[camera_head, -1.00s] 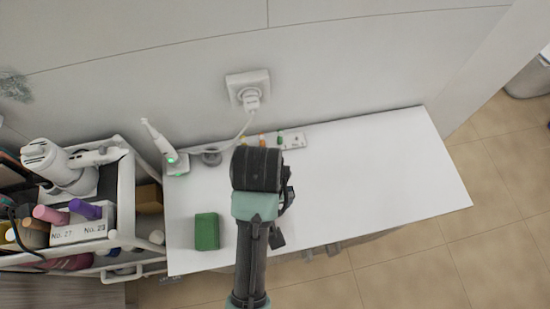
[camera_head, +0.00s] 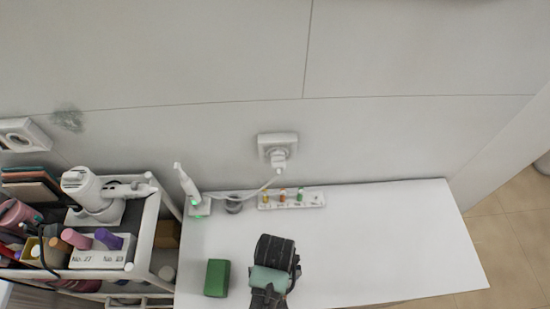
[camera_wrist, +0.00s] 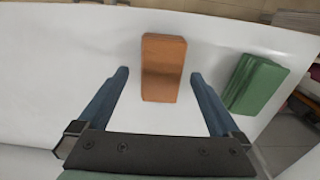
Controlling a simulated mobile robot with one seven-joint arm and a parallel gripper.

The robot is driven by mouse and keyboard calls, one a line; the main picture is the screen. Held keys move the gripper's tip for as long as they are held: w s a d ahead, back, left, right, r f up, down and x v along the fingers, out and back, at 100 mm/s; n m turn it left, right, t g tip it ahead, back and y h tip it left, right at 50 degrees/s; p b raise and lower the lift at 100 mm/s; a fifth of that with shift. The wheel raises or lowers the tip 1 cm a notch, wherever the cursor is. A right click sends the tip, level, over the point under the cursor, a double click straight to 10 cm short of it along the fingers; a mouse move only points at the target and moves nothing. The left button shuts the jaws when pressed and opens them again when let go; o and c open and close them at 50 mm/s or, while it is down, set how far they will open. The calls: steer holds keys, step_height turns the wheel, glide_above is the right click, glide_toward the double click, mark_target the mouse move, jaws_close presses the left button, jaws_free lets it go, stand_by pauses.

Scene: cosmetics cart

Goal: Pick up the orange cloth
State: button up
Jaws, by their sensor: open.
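The orange cloth (camera_wrist: 163,68) lies as a folded block on the white tabletop in the wrist view. My gripper (camera_wrist: 160,76) is open, with one blue finger on each side of the cloth's near end and gaps between fingers and cloth. I cannot tell how high the fingers are above the table. In the head view my arm end (camera_head: 272,272) is over the table and the cloth is hidden by it.
A green block-shaped cloth (camera_wrist: 256,84) lies just right of my right finger; it also shows in the head view (camera_head: 217,278). A toothbrush on a charger (camera_head: 198,205) and a power strip (camera_head: 291,199) stand at the back. A loaded cart (camera_head: 147,235) is at the left.

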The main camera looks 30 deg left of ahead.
steer(key=shift+f, duration=1.2)
steer(key=shift+c, duration=0.3)
steer(key=c, duration=1.4)
steer(key=shift+c, duration=0.2)
steer(key=shift+r, duration=0.1)
step_height(320, 180, up, 10)
steer(key=shift+f+b, duration=0.1)
steer(key=shift+b, duration=0.45)
